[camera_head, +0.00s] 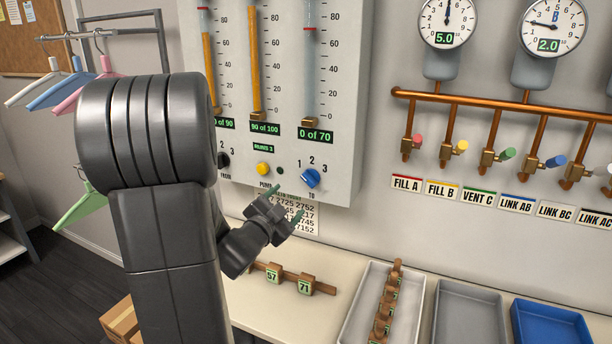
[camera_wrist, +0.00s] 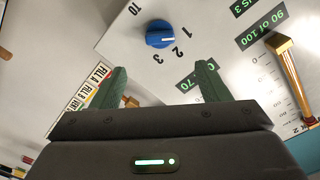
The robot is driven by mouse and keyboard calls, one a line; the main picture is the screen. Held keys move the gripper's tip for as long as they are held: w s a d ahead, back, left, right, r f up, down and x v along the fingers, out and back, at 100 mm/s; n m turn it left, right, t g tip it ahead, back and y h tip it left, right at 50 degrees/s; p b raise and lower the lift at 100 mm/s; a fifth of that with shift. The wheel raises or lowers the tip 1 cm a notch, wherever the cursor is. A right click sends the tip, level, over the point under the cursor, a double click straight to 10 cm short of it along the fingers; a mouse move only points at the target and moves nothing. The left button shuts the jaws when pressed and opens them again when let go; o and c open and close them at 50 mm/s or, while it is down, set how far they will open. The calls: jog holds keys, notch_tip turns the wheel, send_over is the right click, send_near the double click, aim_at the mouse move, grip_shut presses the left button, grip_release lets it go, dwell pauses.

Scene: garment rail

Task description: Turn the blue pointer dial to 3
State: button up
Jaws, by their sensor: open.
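The blue pointer dial (camera_head: 311,178) is on the lower front of the grey gauge panel, with 1, 2 and 3 printed above it and TO below. In the wrist view the dial (camera_wrist: 160,36) appears turned in the picture, beyond the gap between the fingers. I cannot tell for sure which number its pointer marks. My gripper (camera_head: 287,203) is open and empty, below and left of the dial in the head view and apart from it. Its two green-tipped fingers (camera_wrist: 165,70) show in the wrist view.
A yellow button (camera_head: 263,168) and a black FROM dial (camera_head: 223,160) are left of the blue dial. Coloured valves hang from a copper pipe (camera_head: 480,103) at right. Below, the counter holds numbered tags (camera_head: 305,285) and trays (camera_head: 465,310). Hangers (camera_head: 72,85) are at left.

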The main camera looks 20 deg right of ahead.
aim_at(307, 182)
jog(key=p+x, duration=0.3)
jog(key=x, duration=0.9)
jog(key=shift+w+d, duration=0.25)
jog(key=shift+w, duration=0.1)
jog(key=c, duration=1)
